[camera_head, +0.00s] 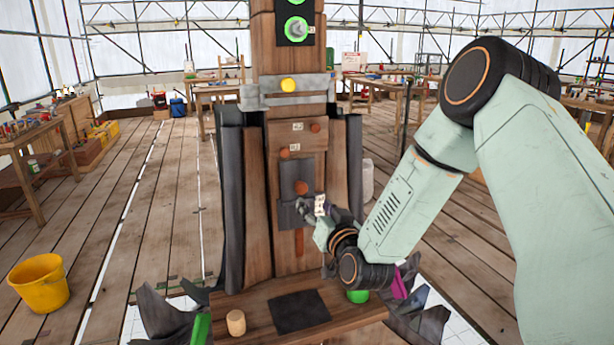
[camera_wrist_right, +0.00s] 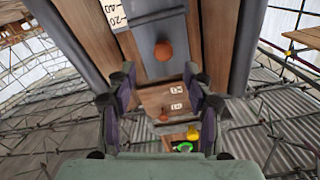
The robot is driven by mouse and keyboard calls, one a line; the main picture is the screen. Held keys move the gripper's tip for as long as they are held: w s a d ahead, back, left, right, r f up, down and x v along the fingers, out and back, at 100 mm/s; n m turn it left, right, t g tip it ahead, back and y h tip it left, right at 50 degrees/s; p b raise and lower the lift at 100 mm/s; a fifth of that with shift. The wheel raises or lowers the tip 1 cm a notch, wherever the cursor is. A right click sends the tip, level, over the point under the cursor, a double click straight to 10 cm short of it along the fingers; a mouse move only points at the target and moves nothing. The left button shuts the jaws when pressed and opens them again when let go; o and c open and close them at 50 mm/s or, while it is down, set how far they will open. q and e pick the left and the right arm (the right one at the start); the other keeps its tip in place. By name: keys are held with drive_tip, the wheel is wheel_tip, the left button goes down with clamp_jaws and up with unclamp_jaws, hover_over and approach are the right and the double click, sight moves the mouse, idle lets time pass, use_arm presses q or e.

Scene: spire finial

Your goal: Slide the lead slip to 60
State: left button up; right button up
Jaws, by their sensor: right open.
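The lead slip (camera_head: 295,176) is a dark grey plate on the front of the wooden spire post, with a round orange-brown knob (camera_head: 301,187) on it. The slip (camera_wrist_right: 158,25) and its knob (camera_wrist_right: 163,51) also show in the right wrist view. A white scale (camera_wrist_right: 113,14) marked 40 and 20 lies beside the slip there; the 60 mark cannot be read. My right gripper (camera_head: 316,210) is close to the slip's lower part. In its wrist view the fingers (camera_wrist_right: 160,88) are apart with nothing held between them. My left gripper is not seen.
Small white number tags and orange-brown pegs (camera_head: 315,127) sit above the slip. A grey metal band (camera_head: 288,101) with a yellow knob crosses the post higher up. A wooden shelf (camera_head: 255,301) below carries a wooden cylinder (camera_head: 236,322) and a dark square. A yellow bucket (camera_head: 39,283) stands left.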

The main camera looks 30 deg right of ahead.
sight(302, 190)
drive_tip(key=x, duration=0.6)
drive_tip(key=shift+w+d+r, duration=0.15)
drive_tip(key=shift+w+r, duration=0.15)
drive_tip(key=shift+w, duration=0.1)
drive_tip(key=shift+w+a+r, duration=0.1)
drive_tip(key=shift+w+a, duration=0.1)
drive_tip(key=shift+w, duration=0.65)
drive_tip(key=shift+s+d, duration=0.1)
drive_tip(key=shift+d, duration=0.2)
drive_tip(key=shift+c, duration=0.2)
drive_tip(key=shift+s, duration=0.1)
drive_tip(key=shift+c, duration=0.7)
drive_tip(key=shift+a, duration=0.25)
drive_tip(key=c, duration=0.5)
clamp_jaws()
drive_tip(key=shift+d, duration=0.1)
